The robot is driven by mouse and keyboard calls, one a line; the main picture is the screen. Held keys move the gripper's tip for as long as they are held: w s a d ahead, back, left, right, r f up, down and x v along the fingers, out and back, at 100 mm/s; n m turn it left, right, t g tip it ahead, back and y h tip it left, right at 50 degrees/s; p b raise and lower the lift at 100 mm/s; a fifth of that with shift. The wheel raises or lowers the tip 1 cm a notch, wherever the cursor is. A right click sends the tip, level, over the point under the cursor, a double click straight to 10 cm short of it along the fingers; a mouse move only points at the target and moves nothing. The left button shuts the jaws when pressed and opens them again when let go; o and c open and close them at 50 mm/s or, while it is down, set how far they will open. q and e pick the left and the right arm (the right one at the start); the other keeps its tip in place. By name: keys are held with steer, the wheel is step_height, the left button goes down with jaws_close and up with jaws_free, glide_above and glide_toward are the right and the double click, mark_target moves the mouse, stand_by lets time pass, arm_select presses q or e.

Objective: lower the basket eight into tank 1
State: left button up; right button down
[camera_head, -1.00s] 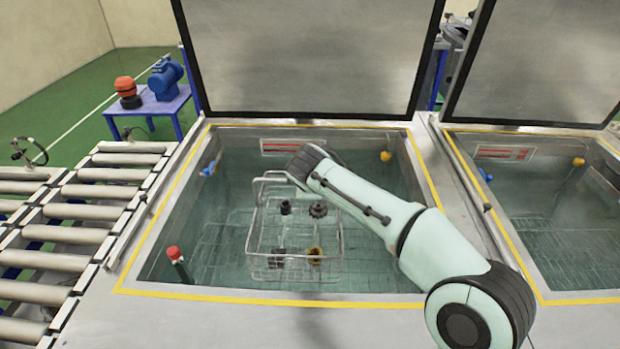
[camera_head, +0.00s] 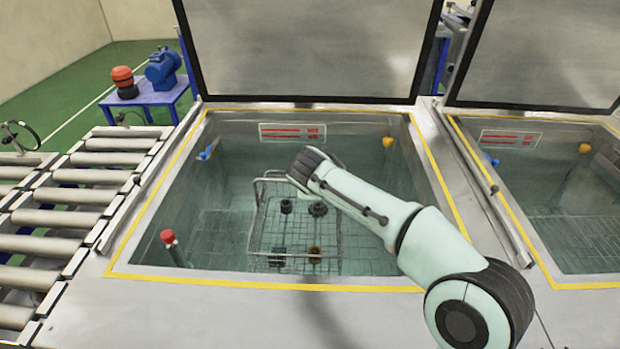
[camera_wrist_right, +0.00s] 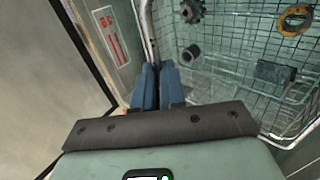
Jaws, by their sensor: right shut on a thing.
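The wire basket (camera_head: 258,235) hangs upright inside the left open tank (camera_head: 150,279), below its rim. The basket mesh also shows in the right wrist view (camera_wrist_right: 228,60). My right arm reaches in from the right. In the right wrist view the blue fingers of my right gripper (camera_wrist_right: 157,87) are shut on the basket's upper frame. In the head view the fingertips are hidden behind the wrist. Whether the basket touches the tank floor I cannot tell. My left gripper is not in view.
The tank's raised lid (camera_head: 305,50) stands open at the back. A second open tank (camera_head: 575,225) is at the right. A roller conveyor (camera_head: 60,218) adjoins the left side. A red-capped rod (camera_head: 170,240) stands in the tank's front left corner. Yellow and blue fittings line the walls.

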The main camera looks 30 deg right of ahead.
arm_select(q)
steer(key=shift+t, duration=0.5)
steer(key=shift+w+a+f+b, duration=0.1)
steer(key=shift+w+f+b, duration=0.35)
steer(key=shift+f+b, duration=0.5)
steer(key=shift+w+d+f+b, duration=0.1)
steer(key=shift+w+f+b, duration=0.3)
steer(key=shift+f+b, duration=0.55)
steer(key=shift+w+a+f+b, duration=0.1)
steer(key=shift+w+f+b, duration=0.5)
steer(key=shift+b, duration=0.5)
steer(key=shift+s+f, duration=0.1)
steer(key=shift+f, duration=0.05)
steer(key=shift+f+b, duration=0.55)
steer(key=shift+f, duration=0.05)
